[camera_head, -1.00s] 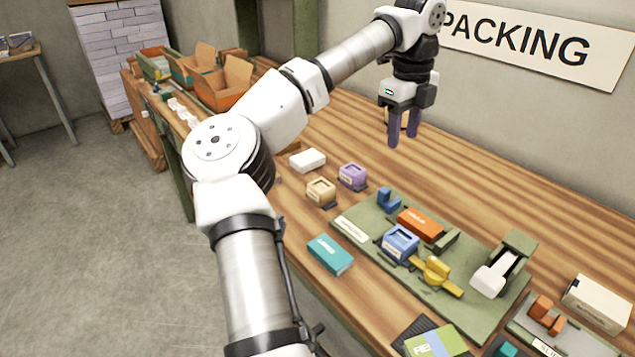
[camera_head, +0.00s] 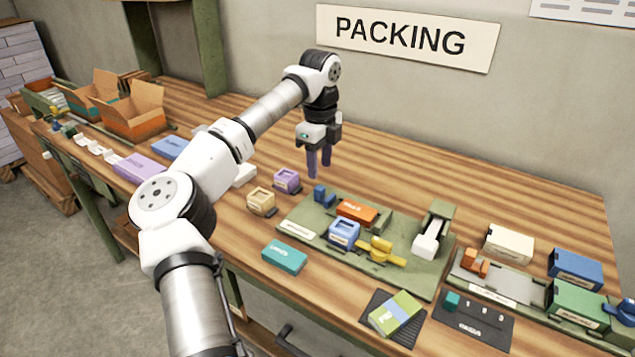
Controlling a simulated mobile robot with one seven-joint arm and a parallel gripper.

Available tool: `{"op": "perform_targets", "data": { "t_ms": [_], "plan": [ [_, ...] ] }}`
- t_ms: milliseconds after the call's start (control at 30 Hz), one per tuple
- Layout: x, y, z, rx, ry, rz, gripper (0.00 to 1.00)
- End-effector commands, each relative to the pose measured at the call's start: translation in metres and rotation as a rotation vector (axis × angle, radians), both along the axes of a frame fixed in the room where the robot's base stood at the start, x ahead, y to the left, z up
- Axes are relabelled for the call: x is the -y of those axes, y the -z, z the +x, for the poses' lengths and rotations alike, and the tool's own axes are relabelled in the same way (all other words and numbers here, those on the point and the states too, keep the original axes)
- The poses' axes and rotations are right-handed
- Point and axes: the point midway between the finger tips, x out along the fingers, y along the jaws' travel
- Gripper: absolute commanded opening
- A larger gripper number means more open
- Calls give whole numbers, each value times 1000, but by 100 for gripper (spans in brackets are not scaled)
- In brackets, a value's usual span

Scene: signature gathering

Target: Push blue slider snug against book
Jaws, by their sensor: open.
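The blue slider (camera_head: 344,234) is a light blue block with a raised frame on the green fixture board (camera_head: 300,234). An orange-red book (camera_head: 357,211) lies on the same board, just behind the slider; whether they touch cannot be told. A darker blue stop (camera_head: 324,196) stands at the board's back left, by the book's left end. A yellow clamp-like part (camera_head: 383,251) sits right of the slider. My gripper (camera_head: 318,163) is open and empty, pointing down above the table, behind and left of the board.
A purple block (camera_head: 286,180) and a tan block (camera_head: 261,201) stand left of the board. A teal book (camera_head: 284,257) lies in front. A white-and-green press-like device (camera_head: 432,232) stands at the board's right. A cream box (camera_head: 508,244) is further right. The back of the table is clear.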

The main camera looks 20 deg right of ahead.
Motion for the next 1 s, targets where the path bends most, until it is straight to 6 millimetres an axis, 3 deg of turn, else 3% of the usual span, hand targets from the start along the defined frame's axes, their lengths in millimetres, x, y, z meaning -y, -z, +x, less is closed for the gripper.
{"op": "perform_targets", "data": {
  "t_ms": [200,333,767,1000],
  "plan": [
    [0,41,-1,-4,0,0,42],
    [0,57,-1,-2,0,-1,42],
    [0,67,-1,-1,0,-1,42],
    [0,67,-1,-1,0,-1,10]
  ]
}}
